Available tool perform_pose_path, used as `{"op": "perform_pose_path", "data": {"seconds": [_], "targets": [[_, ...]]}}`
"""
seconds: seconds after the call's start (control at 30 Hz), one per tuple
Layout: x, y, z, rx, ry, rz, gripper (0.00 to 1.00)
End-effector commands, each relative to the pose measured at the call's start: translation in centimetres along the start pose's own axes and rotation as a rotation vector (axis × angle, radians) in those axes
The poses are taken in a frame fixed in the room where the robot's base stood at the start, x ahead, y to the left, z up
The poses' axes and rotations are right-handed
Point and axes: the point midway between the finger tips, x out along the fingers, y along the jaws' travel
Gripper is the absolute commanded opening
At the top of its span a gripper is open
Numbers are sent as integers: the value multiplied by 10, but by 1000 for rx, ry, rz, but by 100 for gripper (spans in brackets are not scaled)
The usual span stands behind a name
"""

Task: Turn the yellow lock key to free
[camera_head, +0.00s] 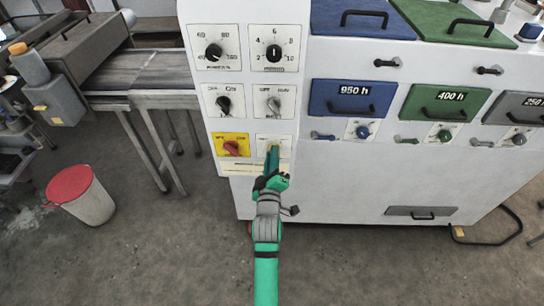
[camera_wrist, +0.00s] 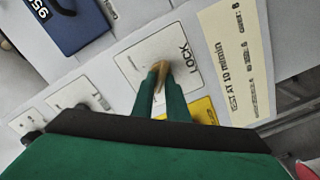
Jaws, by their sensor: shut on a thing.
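The lock plate (camera_head: 287,150) is a small white plate at the lower right of the machine's control panel. In the wrist view, the lock plate (camera_wrist: 136,62) carries the word LOCK; its other lettering is too small to read. The lock key (camera_wrist: 162,70) stands out from it and looks tan-yellow. My gripper (camera_wrist: 163,80) is green and shut on the key, with one finger on each side. The fingers hide part of it. In the head view, my gripper (camera_head: 273,152) reaches up to the plate and mostly hides the key.
A red switch (camera_head: 234,148) on a yellow plate is just left of the lock. A black knob (camera_head: 223,103) and a grey knob (camera_head: 274,104) are above. Blue (camera_head: 344,107) and green (camera_head: 429,112) drawers are to the right.

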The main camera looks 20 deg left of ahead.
Motion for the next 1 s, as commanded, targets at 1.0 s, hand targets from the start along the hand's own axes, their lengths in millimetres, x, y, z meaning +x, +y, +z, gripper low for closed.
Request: {"op": "perform_pose_path", "data": {"seconds": [1.0], "targets": [[0,-3,-1,1,1,-5,29]]}}
